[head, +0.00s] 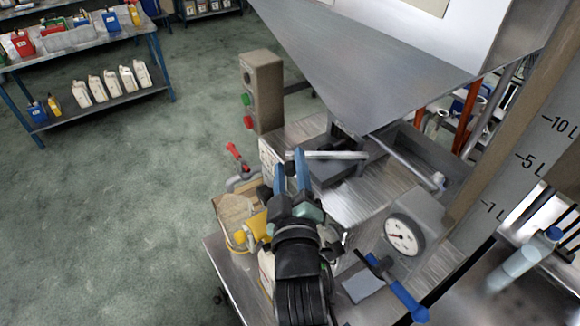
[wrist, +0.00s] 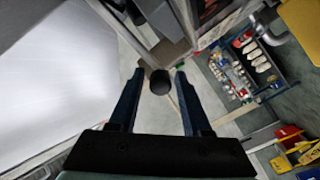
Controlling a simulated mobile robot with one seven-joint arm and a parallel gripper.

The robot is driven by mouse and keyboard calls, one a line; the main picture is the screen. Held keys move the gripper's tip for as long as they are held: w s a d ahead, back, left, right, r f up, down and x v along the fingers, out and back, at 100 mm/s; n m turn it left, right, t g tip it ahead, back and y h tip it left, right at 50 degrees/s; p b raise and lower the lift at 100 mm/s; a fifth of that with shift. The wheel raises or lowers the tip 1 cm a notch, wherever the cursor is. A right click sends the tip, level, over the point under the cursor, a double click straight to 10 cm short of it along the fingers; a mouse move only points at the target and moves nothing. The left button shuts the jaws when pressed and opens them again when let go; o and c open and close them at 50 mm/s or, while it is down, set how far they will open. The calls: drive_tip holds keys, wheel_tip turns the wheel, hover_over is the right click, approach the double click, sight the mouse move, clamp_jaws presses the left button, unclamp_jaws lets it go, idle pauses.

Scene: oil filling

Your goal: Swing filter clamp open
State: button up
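My gripper (head: 290,158) is open, its two blue fingers apart over the machine's steel top. A light grey bar (head: 340,155) runs beside the fingertips in the head view; it may be the filter clamp's handle, but I cannot tell for sure. In the wrist view a dark round knob (wrist: 160,82) shows between my open fingertips (wrist: 158,80), with no visible contact. A red-handled lever (head: 236,152) stands at the machine's left side. The filter itself is not clearly seen, and my wrist hides part of the area below.
A large steel hopper (head: 385,60) overhangs the machine. A control box (head: 262,92) with buttons stands at the left. A pressure gauge (head: 402,235) and a blue-handled valve (head: 405,298) are at the right. Shelves (head: 95,105) with bottles stand far left across open floor.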

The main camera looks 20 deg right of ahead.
drive_tip(key=shift+o, duration=0.5)
drive_tip(key=shift+s+a+f+b, duration=0.2)
drive_tip(key=shift+s+b, duration=0.1)
drive_tip(key=shift+s, duration=0.25)
drive_tip(key=b+v, duration=0.4)
drive_tip(key=v, duration=0.7)
drive_tip(key=shift+s+r+b, duration=0.15)
drive_tip(key=shift+s+b, duration=0.15)
drive_tip(key=shift+s, duration=0.1)
drive_tip(key=shift+a, duration=0.1)
